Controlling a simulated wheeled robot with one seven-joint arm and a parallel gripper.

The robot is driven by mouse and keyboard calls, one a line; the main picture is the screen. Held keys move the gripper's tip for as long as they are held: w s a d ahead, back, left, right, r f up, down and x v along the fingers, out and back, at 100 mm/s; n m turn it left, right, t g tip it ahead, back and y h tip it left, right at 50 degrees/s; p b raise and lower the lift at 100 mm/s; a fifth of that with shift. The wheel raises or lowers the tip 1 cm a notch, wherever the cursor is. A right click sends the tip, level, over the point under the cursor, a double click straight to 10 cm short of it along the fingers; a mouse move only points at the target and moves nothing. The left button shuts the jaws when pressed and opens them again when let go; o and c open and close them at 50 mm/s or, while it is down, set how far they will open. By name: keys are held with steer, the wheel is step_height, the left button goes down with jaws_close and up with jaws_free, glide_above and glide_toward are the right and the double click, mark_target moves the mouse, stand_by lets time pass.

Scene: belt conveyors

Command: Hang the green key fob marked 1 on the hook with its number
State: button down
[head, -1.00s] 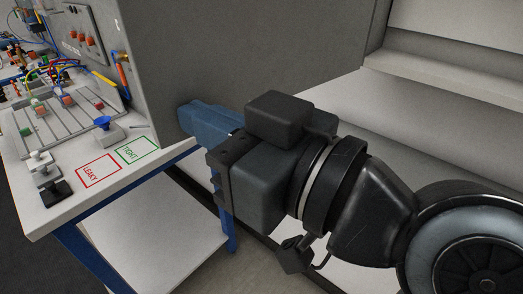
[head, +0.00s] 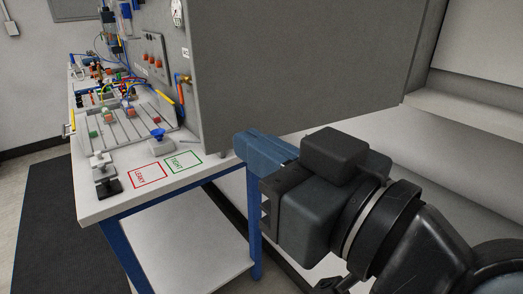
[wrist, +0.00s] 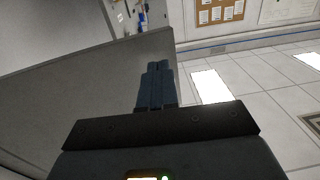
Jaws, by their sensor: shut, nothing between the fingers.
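My gripper (head: 247,143) is shut and empty, its blue fingers together, close to the lower edge of a large grey panel in the head view. In the wrist view my gripper (wrist: 158,66) also shows shut, with nothing between the fingertips. I see no green key fob marked 1 and no numbered hook that I can make out in either view.
A white bench (head: 95,208) on blue legs stands left, with a LEAKY square (head: 149,175), a TIGHT square (head: 184,162) and several fittings. The grey panel (head: 300,70) stands right beside my gripper. A dark mat (head: 50,225) lies on the floor. A notice board (wrist: 218,10) hangs far off.

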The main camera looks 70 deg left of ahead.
steer(key=d+b, duration=0.1)
steer(key=d, duration=0.9)
steer(key=shift+w+d+b, duration=0.35)
steer(key=shift+w+b, duration=0.05)
steer(key=shift+w, duration=0.05)
